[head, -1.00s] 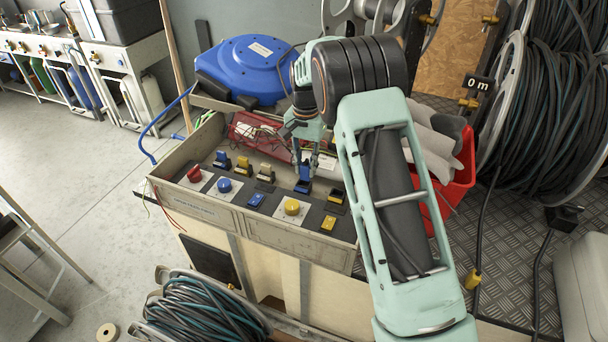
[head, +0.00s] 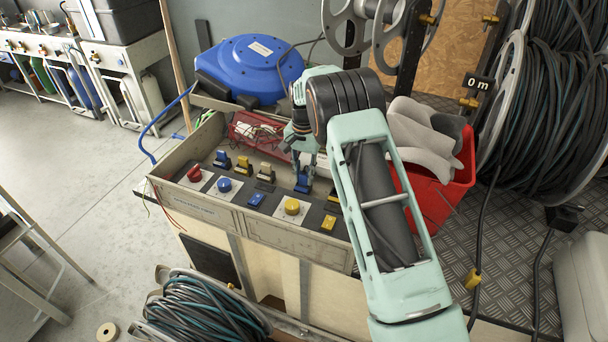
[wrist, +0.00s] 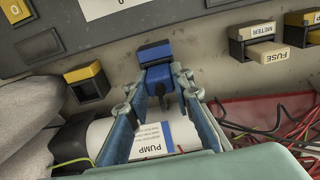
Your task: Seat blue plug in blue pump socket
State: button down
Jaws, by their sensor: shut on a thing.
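The blue plug (wrist: 158,76) is between the fingertips of my gripper (wrist: 158,88) in the wrist view, its dark rear end towards me. The blue pump socket (wrist: 155,52) is a dark blue block on the panel directly beyond it. Plug and socket look lined up and touching; how deep the plug sits is hidden. In the head view my gripper (head: 303,169) points down at the panel, shut on the plug (head: 302,182), which is low against its dark socket. A white cylinder labelled PUMP (wrist: 155,138) lies below the fingers in the wrist view.
The grey control panel (head: 215,205) carries a red button (head: 194,174), a blue button (head: 224,185) and a yellow button (head: 292,207). A red tray of wires (wrist: 270,118) is close by.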

aim_at(304, 174)
jog(key=shift+f, duration=0.25)
jog(key=c, duration=1.7)
grip_release()
jog(key=shift+r, duration=0.1)
notch_tip(304, 174, up, 12)
jog(key=shift+r+p, duration=0.15)
jog(key=shift+p, duration=0.15)
jog(key=shift+r, duration=0.1)
